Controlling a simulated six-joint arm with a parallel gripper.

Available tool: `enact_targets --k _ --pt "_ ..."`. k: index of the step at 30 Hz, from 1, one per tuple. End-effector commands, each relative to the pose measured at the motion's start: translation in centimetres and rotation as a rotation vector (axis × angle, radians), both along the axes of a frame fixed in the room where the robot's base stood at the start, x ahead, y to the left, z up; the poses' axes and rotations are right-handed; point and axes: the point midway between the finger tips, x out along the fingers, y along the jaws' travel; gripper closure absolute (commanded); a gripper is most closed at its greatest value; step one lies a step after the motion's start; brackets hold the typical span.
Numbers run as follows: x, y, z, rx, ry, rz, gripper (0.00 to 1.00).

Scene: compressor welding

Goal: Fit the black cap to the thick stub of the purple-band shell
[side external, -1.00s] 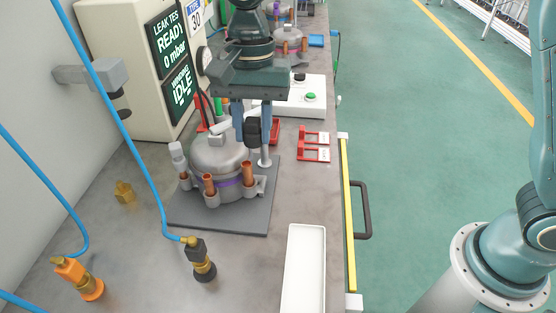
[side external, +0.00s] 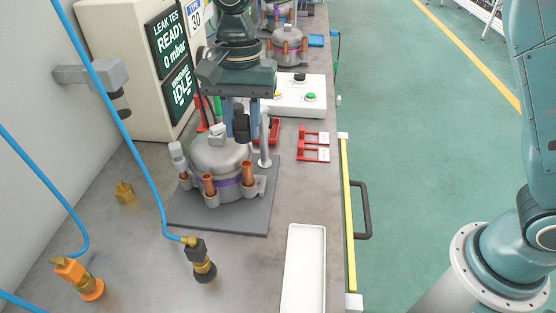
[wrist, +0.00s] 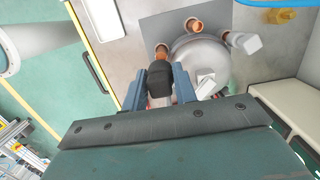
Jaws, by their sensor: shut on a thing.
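The purple-band shell (side external: 220,158) stands upright on a grey plate (side external: 185,212), and its grey dome (wrist: 205,58) shows in the wrist view. Copper stubs stand around it, with one at the front (side external: 209,186) and one at the right (side external: 248,174). My gripper (side external: 241,120) is above the shell's far right side, shut on the black cap (side external: 241,125). The cap sits between both fingers in the wrist view (wrist: 160,78). Something pale pinkish shows just below the cap there; I cannot tell whether they touch. The far side of the shell is partly hidden.
A pale cap (side external: 177,151) tops the left stub, and a grey post (side external: 265,150) stands close right of my gripper. Red holders (side external: 313,146), a white button box (side external: 298,97) and a white tray (side external: 305,270) lie nearby. A blue hose (side external: 135,140) hangs left.

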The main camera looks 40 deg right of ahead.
Motion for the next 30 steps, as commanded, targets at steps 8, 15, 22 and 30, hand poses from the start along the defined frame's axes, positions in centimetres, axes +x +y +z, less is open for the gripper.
enact_targets --k 8,15,22,30 --pt "-0.1 0.0 -2.2 -0.001 0.002 0.002 1.0" --pt "-0.1 0.0 -4.2 -0.001 0.003 0.001 1.0" --pt "0.0 0.0 -5.1 -0.001 0.001 0.001 1.0" --pt "0.0 0.0 -5.2 -0.001 0.001 0.002 1.0"
